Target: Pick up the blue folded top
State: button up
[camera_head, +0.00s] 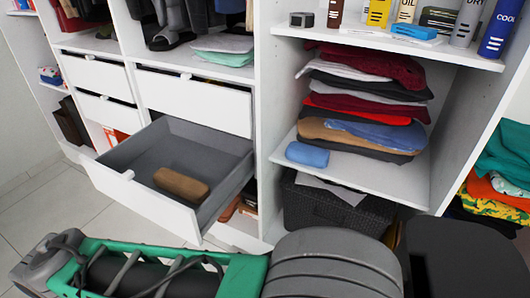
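A small blue rolled or folded cloth (307,154) lies at the front left edge of the right-hand shelf. It is beside a stack of folded clothes. A blue folded garment (385,135) also shows in the lower part of that stack, above a tan one (335,135) and under dark and red ones. I cannot tell from the picture which blue piece is the top. My arm (230,275) crosses the bottom of the view, below and apart from the shelves. My gripper's fingers do not show.
An open drawer (165,200) juts out at left with a brown rolled cloth (181,185) inside. A dark basket (330,208) stands under the shelf. Bottles and boxes stand on the shelf above (345,27). Open floor (60,225) shows at lower left.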

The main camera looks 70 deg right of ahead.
aim_at(298, 152)
jog(key=u, duration=0.6)
jog(key=i, duration=0.6)
jog(key=z, duration=5.8)
jog(key=i, duration=1.6)
jog(key=u, duration=2.4)
